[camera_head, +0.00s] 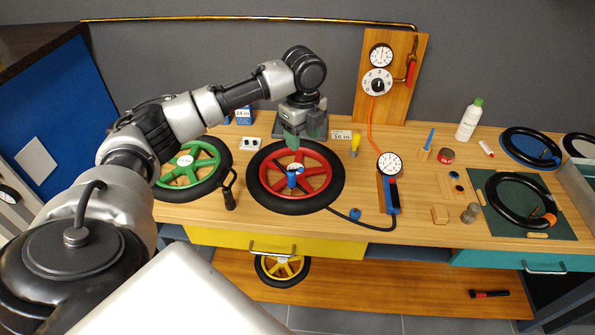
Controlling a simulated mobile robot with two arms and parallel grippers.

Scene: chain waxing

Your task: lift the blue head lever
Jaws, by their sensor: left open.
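My left gripper (304,137) is open and empty, pointing down over the back rim of the red wheel (322,163), with greenish fingers. The red wheel lies flat on the bench. A small upright blue part (292,180) stands at its hub. Another small blue piece (355,213) sits by the black hose at the wheel's front right; I cannot tell for sure which is the head lever. The hose leads to a pump with a round gauge (389,163) and a blue and red body (389,195). My gripper is apart from both blue parts. My right gripper is not seen.
A green wheel (207,158) lies at left, beside a black-handled tool (229,192). A yellow-handled tool (355,144) stands behind the gauge. A wooden gauge board (410,100) stands at the back. A white bottle (469,120) and black tyre (493,200) are at right. Bench wood right of the pump is partly clear.

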